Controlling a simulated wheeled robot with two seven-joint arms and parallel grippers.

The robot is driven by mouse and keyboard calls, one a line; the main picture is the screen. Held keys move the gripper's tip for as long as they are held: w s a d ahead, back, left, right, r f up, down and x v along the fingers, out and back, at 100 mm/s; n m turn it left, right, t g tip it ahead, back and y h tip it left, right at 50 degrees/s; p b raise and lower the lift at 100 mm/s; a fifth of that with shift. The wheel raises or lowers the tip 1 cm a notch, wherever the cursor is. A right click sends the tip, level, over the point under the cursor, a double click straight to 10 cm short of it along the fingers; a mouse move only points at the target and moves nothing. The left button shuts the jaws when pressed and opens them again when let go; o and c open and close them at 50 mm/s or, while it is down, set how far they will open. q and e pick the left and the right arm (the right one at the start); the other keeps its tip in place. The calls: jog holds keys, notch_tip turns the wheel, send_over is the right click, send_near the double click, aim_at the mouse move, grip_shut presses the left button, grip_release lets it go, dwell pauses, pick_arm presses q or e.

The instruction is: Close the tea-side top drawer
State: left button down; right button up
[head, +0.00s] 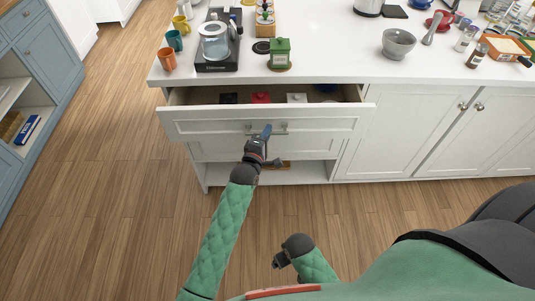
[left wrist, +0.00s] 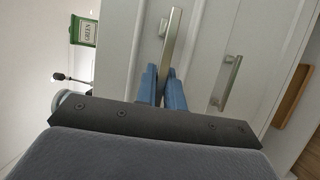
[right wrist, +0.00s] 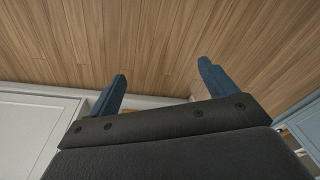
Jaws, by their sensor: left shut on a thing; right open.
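The tea-side top drawer (head: 200,124) is pulled out from the white counter, below the green tea canister. Boxes show inside: a dark one (head: 228,98), a red one (head: 261,97) and a white one (head: 297,98). My left gripper (head: 266,132) is at the middle of the drawer front, shut on the metal bar handle (head: 281,128). In the left wrist view the handle (left wrist: 173,38) runs between the blue fingers (left wrist: 162,76). My right gripper (head: 279,262) is open and empty, low over the floor. Its fingers (right wrist: 162,76) are spread apart in the right wrist view.
Below is a closed drawer, whose handle (left wrist: 231,80) shows in the left wrist view, and an open shelf (head: 300,172). Closed cabinet doors (head: 400,135) stand to the right. The counter (head: 335,55) holds a coffee maker (head: 215,45) and canister (head: 280,52). The wooden floor (head: 120,200) is clear.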

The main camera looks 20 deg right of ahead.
aim_at(266, 101)
pick_arm(q)
jog(key=w, duration=0.2)
jog(key=w+d+b, duration=0.1)
jog(key=w, duration=0.1)
jog(key=w+d+b, duration=0.1)
jog(key=w, duration=0.1)
jog(key=shift+w+f, duration=0.2)
jog(key=shift+w, duration=0.2)
jog(key=w, duration=0.1)
jog(key=w+d+b, duration=0.1)
jog(key=w, duration=0.3)
jog(key=shift+w+d+r+b, duration=0.1)
jog(key=shift+w+d+b, duration=0.15)
jog(key=shift+b, duration=0.15)
jog(key=shift+w+d+b, duration=0.25)
jog(key=shift+w+b, duration=0.1)
jog(key=shift+w, duration=0.55)
jog(key=shift+r, duration=0.15)
pick_arm(e)
notch_tip(266, 101, up, 16)
jog(key=s+a, duration=0.1)
jog(key=shift+s+f+y, duration=0.2)
jog(key=shift+s+y, duration=0.1)
jog(key=shift+s, duration=0.05)
pick_arm(q)
jog(key=shift+w, duration=0.1)
jog(key=c, duration=1.5)
grip_release()
